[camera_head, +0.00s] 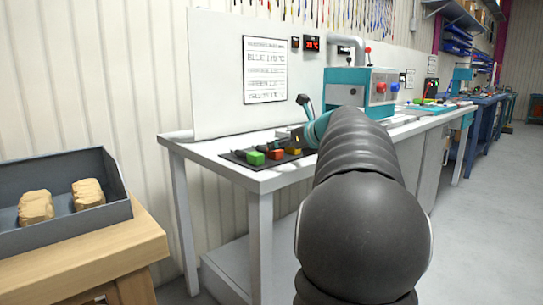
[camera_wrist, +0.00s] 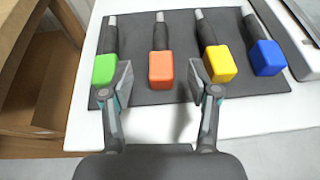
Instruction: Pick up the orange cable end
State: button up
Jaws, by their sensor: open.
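The orange cable end (camera_wrist: 161,66) lies on a dark mat (camera_wrist: 150,98) in the wrist view, its black cable with a grey tip pointing away. My gripper (camera_wrist: 168,78) is open, its two fingers apart on either side of the orange end in the picture, with nothing held. The left finger overlaps the green cable end (camera_wrist: 105,69) in view, and the right finger lies close to the yellow one (camera_wrist: 220,63). Whether the fingers touch these is unclear. In the head view the orange end (camera_head: 275,154) sits beside the green one, and my arm hides part of the mat.
A blue cable end (camera_wrist: 265,58) lies at the right of the row. The white table (camera_head: 240,178) carries a back panel with a printed list (camera_head: 264,70) and a teal machine (camera_head: 361,86). A grey tray (camera_head: 70,237) with brown lumps stands on a wooden table at left.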

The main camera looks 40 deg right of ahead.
aim_at(266, 151)
jog(key=shift+f+x, duration=0.15)
jog(key=shift+x, duration=1.25)
jog(key=shift+f+x, duration=0.15)
jog(key=shift+x, duration=1.25)
jog(key=shift+s, duration=0.15)
grip_shut()
